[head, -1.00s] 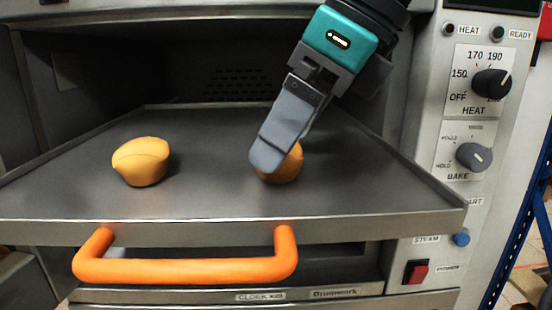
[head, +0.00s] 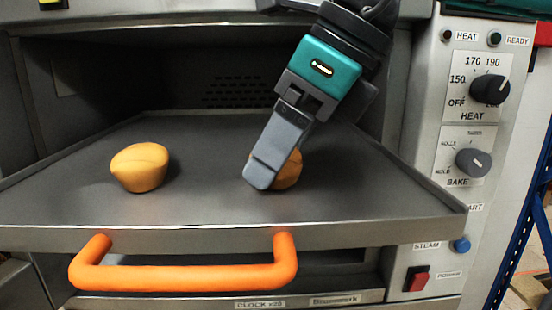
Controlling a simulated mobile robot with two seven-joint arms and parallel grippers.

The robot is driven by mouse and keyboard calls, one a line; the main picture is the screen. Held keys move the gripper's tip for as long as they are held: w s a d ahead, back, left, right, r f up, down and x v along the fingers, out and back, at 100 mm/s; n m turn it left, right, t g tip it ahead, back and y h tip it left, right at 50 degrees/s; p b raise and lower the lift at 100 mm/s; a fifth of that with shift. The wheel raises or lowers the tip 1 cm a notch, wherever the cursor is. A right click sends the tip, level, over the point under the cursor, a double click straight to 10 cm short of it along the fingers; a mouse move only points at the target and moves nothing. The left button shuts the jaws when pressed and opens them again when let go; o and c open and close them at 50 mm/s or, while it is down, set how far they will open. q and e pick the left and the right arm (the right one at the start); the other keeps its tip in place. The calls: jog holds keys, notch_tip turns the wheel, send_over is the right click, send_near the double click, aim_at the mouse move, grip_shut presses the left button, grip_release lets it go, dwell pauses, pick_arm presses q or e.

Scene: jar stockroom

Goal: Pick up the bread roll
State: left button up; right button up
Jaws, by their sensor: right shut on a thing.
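Two golden-brown bread rolls are on the dark grey oven tray (head: 215,200). One bread roll (head: 139,167) sits alone on the left part of the tray. The other bread roll (head: 289,171) is on the right of the middle, partly hidden behind the fingers of my right gripper (head: 268,172). My right gripper comes down tilted from the upper right and is shut on this roll. I cannot tell whether the roll touches the tray or is slightly above it. My left gripper is not in view.
The open oven chamber (head: 90,90) lies behind the tray. An orange handle (head: 185,277) runs along the front below the tray edge. A control panel (head: 465,130) with two knobs stands close on the right. The tray between the rolls is bare.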

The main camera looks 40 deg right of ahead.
pick_arm(q)
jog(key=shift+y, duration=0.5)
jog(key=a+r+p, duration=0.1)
jog(key=p, duration=0.1)
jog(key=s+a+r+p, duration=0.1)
jog(key=p, duration=0.2)
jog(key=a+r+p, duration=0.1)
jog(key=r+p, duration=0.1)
jog(key=p, duration=0.1)
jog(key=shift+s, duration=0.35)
pick_arm(e)
notch_tip(320, 180, up, 28)
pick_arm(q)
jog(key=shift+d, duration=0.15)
